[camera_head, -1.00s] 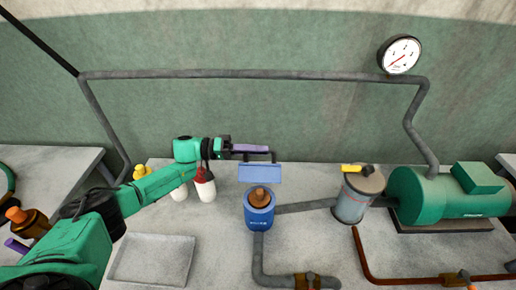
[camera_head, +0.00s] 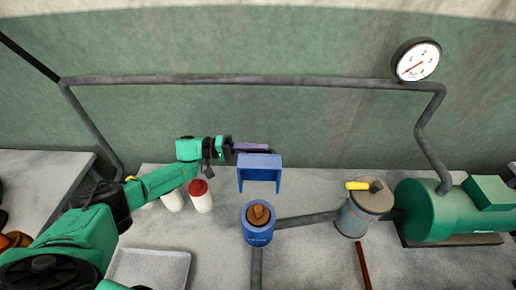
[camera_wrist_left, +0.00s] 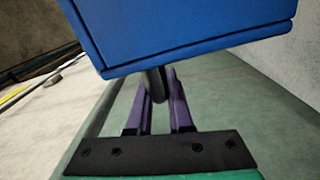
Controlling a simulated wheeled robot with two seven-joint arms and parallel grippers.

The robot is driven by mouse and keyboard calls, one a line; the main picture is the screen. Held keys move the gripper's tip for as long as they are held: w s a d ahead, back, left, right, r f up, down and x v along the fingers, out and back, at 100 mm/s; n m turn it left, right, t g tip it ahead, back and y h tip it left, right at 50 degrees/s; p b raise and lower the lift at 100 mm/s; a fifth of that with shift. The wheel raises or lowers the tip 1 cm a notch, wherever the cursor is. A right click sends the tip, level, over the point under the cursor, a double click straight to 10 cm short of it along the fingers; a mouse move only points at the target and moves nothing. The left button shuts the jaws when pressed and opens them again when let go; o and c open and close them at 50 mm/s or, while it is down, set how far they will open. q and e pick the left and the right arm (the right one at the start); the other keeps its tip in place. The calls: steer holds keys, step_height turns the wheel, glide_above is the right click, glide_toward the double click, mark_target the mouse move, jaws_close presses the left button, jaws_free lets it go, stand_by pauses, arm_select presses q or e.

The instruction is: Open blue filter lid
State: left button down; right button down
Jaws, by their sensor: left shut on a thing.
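The blue filter lid (camera_head: 259,162) is a box-like cover, held up in the air behind and above the blue filter body (camera_head: 258,236), apart from it. Its open underside faces the front. The filter body stands upright and open at the top, with a brown piece (camera_head: 259,212) showing inside. My left gripper (camera_head: 268,149) comes in from the left at the lid's top edge. In the left wrist view its purple fingers (camera_wrist_left: 158,92) are shut on the lid's dark handle (camera_wrist_left: 152,84), with the blue lid (camera_wrist_left: 180,32) just beyond. My right gripper is not in view.
A grey pipe runs right from the filter to a grey canister (camera_head: 367,208) with a yellow handle (camera_head: 357,186) and a green tank (camera_head: 440,213). An empty tray (camera_head: 150,268) lies front left. A gauge (camera_head: 417,61) hangs at the back.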

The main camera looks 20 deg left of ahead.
arm_select(q)
steer(key=shift+s+f, duration=0.1)
steer(key=shift+f, duration=0.25)
steer(key=c, duration=0.8)
jaws_free()
steer(key=shift+c, duration=0.2)
steer(key=shift+r, duration=0.25)
steer(key=b+v, duration=0.5)
steer(key=v, duration=0.9)
steer(key=shift+a, duration=0.3)
